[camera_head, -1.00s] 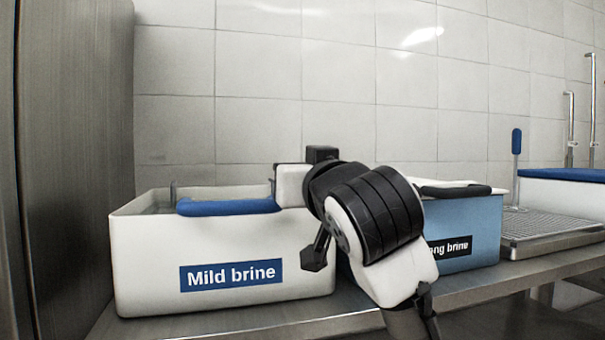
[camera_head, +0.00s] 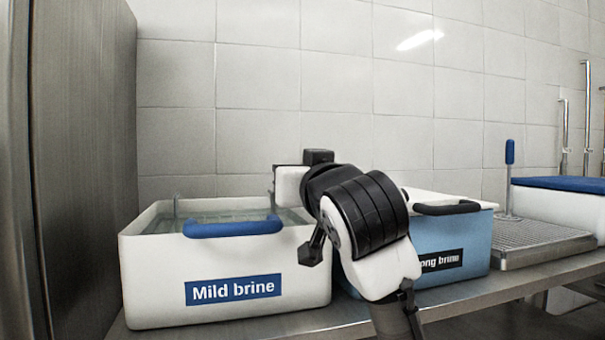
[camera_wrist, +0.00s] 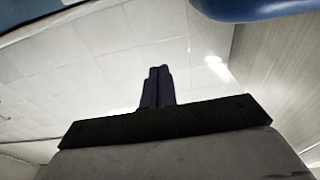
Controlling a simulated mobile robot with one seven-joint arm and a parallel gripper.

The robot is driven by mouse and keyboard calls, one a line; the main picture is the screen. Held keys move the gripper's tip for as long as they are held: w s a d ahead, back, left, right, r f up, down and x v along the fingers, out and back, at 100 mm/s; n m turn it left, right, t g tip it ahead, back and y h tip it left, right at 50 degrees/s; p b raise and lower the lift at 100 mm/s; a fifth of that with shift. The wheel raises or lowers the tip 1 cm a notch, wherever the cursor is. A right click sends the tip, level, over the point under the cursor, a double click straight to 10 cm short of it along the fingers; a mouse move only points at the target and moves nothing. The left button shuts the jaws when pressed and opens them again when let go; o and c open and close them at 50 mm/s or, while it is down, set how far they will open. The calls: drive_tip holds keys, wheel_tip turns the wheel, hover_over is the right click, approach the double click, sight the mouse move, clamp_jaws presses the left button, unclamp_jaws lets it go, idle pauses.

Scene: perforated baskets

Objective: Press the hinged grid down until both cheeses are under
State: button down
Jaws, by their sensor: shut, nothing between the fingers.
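The white tub labelled "Mild brine" (camera_head: 150,280) stands at the left of the bench, with liquid (camera_head: 230,215) showing over its rim. A blue padded bar (camera_head: 233,228) runs along its front rim. The mesh of the hinged grid and the cheeses cannot be made out in either view. My arm hides the tub's right end in the head view. My gripper (camera_wrist: 157,85) shows in the wrist view, its dark fingers together and empty. A blue rounded bar (camera_wrist: 262,8) crosses that view's top right, apart from the fingers.
A blue "Strong brine" tub (camera_head: 460,240), its label partly covered by my arm, has a black bar (camera_head: 448,208) on its rim. A steel panel (camera_head: 85,150) stands close at left.

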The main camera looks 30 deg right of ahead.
drive_tip(key=f+v, duration=0.2)
drive_tip(key=v, duration=0.7)
drive_tip(key=shift+s, duration=0.25)
